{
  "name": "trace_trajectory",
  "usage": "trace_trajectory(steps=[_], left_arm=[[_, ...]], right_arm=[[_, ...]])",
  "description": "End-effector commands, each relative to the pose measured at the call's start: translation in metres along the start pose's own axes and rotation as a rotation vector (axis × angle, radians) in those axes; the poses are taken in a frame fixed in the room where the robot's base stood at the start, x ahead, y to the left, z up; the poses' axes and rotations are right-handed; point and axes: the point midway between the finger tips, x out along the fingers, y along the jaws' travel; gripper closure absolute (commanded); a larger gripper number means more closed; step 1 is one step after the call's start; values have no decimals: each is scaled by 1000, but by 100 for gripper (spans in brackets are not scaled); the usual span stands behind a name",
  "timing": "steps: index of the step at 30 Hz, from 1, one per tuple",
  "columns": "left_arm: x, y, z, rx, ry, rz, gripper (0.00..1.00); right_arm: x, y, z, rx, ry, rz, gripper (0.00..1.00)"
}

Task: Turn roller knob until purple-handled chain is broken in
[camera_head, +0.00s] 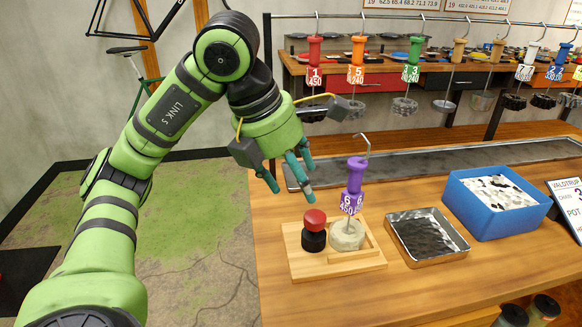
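The purple handle (355,174) with a hook on top stands upright in the head camera view, with a tag numbered 6. Below it, a pale, waxy-looking chain bundle (347,236) sits in the right part of a wooden fixture (305,264). The roller knob (314,219), red on top and black below, stands to the left of the chain in the same fixture. My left gripper (288,184) hangs above and slightly left of the knob, fingers pointing down and spread apart, empty and apart from the knob. My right gripper is not in view.
A metal tray (425,223) and a blue bin (505,222) with white and dark contents stand to the right. Several chains with coloured handles hang from a rail (400,17) behind. The table in front of the fixture is clear.

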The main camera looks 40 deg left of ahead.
Motion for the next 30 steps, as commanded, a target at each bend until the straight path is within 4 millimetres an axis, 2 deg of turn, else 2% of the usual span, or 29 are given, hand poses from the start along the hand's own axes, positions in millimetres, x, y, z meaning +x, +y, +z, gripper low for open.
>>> trace_trajectory(steps=[3,7,25,28,30], left_arm=[[-13,0,0,0,-1,2,36],[-19,0,0,1,1,0,36],[-21,0,0,0,2,0,36],[-33,0,5,0,1,0,36],[-50,0,12,0,1,0,36]], right_arm=[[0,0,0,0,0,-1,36],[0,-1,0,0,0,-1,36],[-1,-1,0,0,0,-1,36],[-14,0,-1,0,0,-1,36],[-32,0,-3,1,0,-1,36]])
